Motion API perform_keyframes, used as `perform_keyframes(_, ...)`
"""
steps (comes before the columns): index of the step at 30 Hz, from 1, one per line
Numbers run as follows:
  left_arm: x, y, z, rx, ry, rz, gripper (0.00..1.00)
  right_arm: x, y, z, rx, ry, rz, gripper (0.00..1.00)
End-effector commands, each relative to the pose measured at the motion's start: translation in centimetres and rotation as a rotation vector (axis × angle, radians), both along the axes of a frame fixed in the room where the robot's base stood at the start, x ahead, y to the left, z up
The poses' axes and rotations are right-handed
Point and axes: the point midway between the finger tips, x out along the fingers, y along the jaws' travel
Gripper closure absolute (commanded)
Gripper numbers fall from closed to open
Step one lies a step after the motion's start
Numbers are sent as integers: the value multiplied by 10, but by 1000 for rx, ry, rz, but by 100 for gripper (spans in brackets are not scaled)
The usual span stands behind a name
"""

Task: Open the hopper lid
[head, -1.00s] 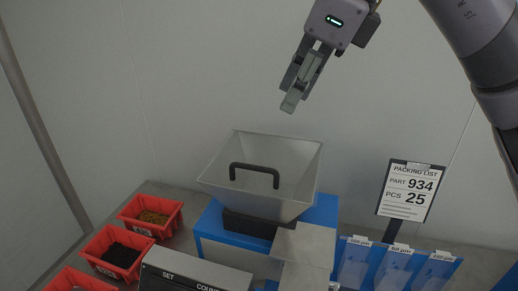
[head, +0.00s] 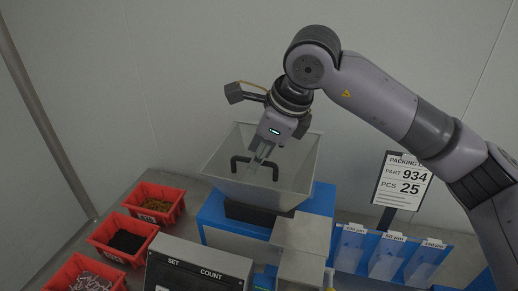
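The grey, funnel-shaped hopper (head: 290,192) stands on the blue machine body in the middle of the head view. A black U-shaped handle (head: 234,164) shows at its top; I cannot make out the lid panel clearly from the hopper walls. My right gripper (head: 257,162) points down at the handle, with its fingers overlapping the middle of the bar. Part of the bar is hidden by the fingers. I cannot tell whether they touch the bar or are closed on it. My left gripper is not in view.
Red bins (head: 155,202) with small parts stand at the left. A control panel (head: 195,268) is at the front, beside a grey chute housing (head: 302,245). Blue trays (head: 388,258) and a packing list sign (head: 402,183) stand at the right.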

Motion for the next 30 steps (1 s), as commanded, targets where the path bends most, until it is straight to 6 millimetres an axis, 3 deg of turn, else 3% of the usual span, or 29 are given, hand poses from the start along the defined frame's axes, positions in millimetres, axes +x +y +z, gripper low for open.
perform_keyframes(8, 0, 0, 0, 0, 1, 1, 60, 0, 1, -1, -1, -1, 1, 70)
perform_keyframes(21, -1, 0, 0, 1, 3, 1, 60, 0, 0, -1, -1, -1, 1, 100)
perform_keyframes(30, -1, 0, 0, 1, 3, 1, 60, 0, 0, -1, -1, -1, 1, 100)
